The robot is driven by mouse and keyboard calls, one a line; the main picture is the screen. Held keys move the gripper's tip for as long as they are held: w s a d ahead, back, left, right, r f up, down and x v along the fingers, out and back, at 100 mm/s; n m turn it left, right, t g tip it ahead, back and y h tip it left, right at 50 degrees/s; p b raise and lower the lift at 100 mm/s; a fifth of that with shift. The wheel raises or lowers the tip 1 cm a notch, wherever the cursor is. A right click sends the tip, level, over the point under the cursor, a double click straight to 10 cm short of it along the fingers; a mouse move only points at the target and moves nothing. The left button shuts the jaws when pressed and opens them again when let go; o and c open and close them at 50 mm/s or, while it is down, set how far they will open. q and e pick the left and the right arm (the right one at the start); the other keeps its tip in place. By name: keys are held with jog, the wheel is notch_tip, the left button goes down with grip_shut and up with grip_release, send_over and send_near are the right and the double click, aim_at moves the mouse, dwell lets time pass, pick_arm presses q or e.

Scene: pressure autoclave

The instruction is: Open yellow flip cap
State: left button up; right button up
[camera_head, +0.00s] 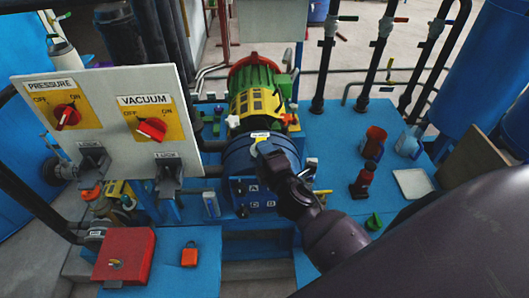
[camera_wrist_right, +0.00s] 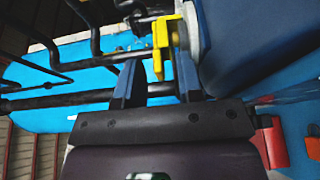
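The yellow flip cap (camera_wrist_right: 162,42) shows in the right wrist view as a bent yellow piece beside a pale round fitting (camera_wrist_right: 194,32) on a blue body. My right gripper (camera_wrist_right: 158,68) is open, with its two dark fingers apart. The cap lies just beyond the fingertips, near the right finger; I cannot tell whether they touch. In the head view, my right gripper (camera_head: 266,149) is at the top of the blue vessel (camera_head: 238,162). A small yellow and white patch (camera_head: 260,135) shows just behind it; the cap is too small to make out surely there. My left gripper is not in view.
A panel (camera_head: 100,105) with red PRESSURE and VACUUM knobs stands left of the vessel. A green and yellow motor (camera_head: 258,90) is behind it. Bottles (camera_head: 375,143), a white tray (camera_head: 413,183) and a red box (camera_head: 124,255) sit on the blue platforms.

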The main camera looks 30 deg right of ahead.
jog(key=c, duration=0.5)
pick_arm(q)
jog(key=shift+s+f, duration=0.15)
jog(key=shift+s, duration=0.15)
pick_arm(e)
grip_shut()
jog(key=shift+r, duration=0.1)
